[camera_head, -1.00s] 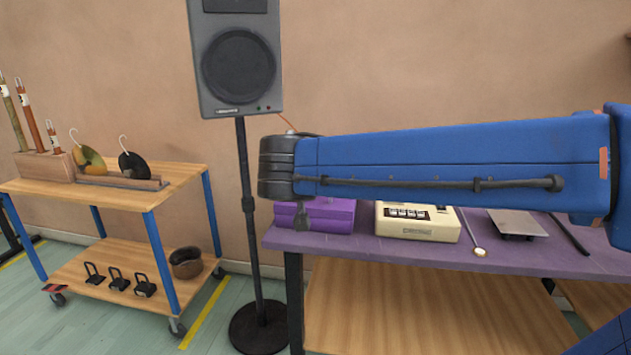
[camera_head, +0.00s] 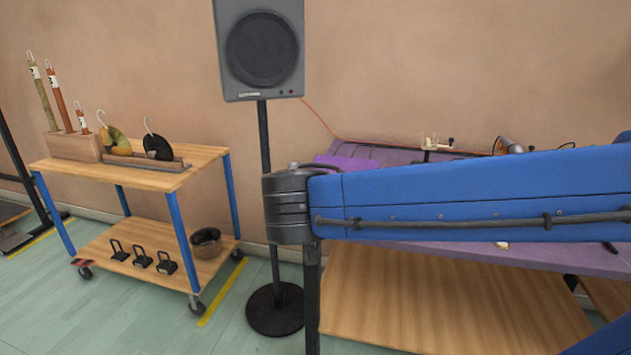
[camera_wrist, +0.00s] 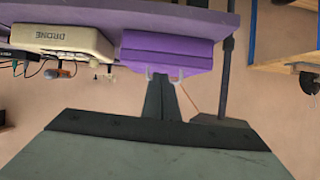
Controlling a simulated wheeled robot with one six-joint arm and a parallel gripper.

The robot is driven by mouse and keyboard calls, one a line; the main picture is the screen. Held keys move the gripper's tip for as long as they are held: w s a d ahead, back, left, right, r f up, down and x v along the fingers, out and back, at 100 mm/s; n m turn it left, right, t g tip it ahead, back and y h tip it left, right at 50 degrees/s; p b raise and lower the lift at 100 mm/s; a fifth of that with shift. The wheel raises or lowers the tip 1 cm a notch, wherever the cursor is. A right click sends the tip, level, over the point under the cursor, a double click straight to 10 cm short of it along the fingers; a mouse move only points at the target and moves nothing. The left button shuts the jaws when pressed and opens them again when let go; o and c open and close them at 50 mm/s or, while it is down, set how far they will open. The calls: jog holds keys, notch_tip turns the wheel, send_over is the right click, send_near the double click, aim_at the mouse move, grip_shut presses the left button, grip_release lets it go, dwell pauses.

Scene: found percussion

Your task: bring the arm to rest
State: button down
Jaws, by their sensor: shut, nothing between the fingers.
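My blue arm link crosses the right half of the head view, with its dark joint at the left end in front of the purple table (camera_head: 590,255). My gripper (camera_wrist: 162,82) does not show in the head view. In the wrist view, which is upside down, its two dark fingers lie together, shut and empty. Beyond the fingertips is a purple case (camera_wrist: 170,52) on the table. I cannot tell how far apart fingers and case are. The case shows partly above my arm in the head view (camera_head: 345,163).
A cream box (camera_wrist: 65,40) marked DRONE stands beside the case. A speaker (camera_head: 262,50) on a stand rises close to my arm's joint. A wooden cart (camera_head: 200,157) with tubes and cymbals stands at left. Open floor lies in front of the cart.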

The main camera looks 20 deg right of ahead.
jog(key=s+d+f+n+g+y, duration=0.1)
jog(key=s+d+f+n+g, duration=0.1)
jog(key=s+d+f+g, duration=0.4)
jog(key=s+f+n+y, duration=0.5)
jog(key=s+f+y, duration=0.1)
jog(key=s+f, duration=0.3)
jog(key=shift+s+a, duration=0.3)
jog(key=shift+s, duration=0.4)
jog(key=shift+f, duration=0.1)
